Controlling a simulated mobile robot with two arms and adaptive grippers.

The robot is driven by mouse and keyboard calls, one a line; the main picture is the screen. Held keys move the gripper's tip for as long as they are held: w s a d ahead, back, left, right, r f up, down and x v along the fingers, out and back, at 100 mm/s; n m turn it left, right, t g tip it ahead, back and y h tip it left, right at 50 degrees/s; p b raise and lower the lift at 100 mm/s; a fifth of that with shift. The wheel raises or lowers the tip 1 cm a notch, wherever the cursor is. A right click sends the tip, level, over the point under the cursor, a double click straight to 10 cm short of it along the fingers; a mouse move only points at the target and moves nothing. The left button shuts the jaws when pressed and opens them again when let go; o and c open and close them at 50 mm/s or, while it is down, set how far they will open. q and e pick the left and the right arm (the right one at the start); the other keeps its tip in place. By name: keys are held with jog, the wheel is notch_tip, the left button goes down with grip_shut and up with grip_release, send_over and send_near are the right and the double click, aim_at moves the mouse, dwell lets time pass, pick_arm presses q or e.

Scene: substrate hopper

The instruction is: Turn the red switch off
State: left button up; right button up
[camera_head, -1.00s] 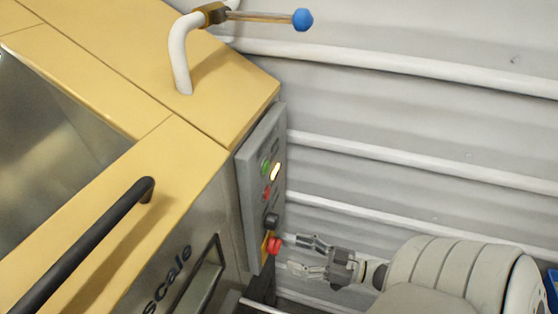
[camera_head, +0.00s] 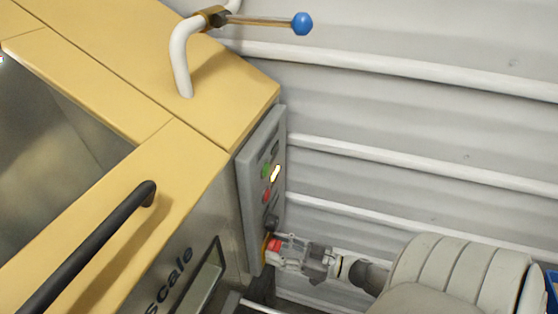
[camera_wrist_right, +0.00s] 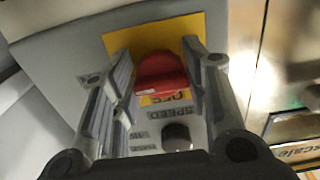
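The red switch (camera_head: 274,245) sits on a yellow plate at the lower end of the grey control panel (camera_head: 246,190), on the hopper's side. In the right wrist view the red switch (camera_wrist_right: 161,74) shows as a raised knob on the yellow plate (camera_wrist_right: 118,42), with "OFF" lettering beside it. My right gripper (camera_head: 283,251) is at the switch. In the wrist view its two fingers (camera_wrist_right: 158,95) stand apart on either side of the red knob, with gaps visible between. My left gripper is not in view.
A black knob (camera_head: 271,222), a red button (camera_head: 266,196) and a green button (camera_head: 266,171) are on the same panel. A black handle (camera_head: 90,245) is on the yellow hopper top. A blue-tipped lever (camera_head: 301,23) stands above. The ribbed wall is behind.

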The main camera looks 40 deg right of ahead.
jog(key=shift+c, duration=1.4)
jog(key=shift+n, duration=0.3)
jog(key=n, duration=0.3)
jog(key=shift+d+n, duration=0.1)
jog(key=shift+n, duration=0.2)
jog(key=n, duration=0.4)
jog(key=shift+n, duration=0.3)
jog(key=n, duration=0.4)
jog(key=shift+w+d+b, duration=0.1)
jog(key=shift+b, duration=0.2)
jog(key=n+b, duration=0.1)
jog(key=n, duration=0.4)
jog(key=shift+r, duration=0.1)
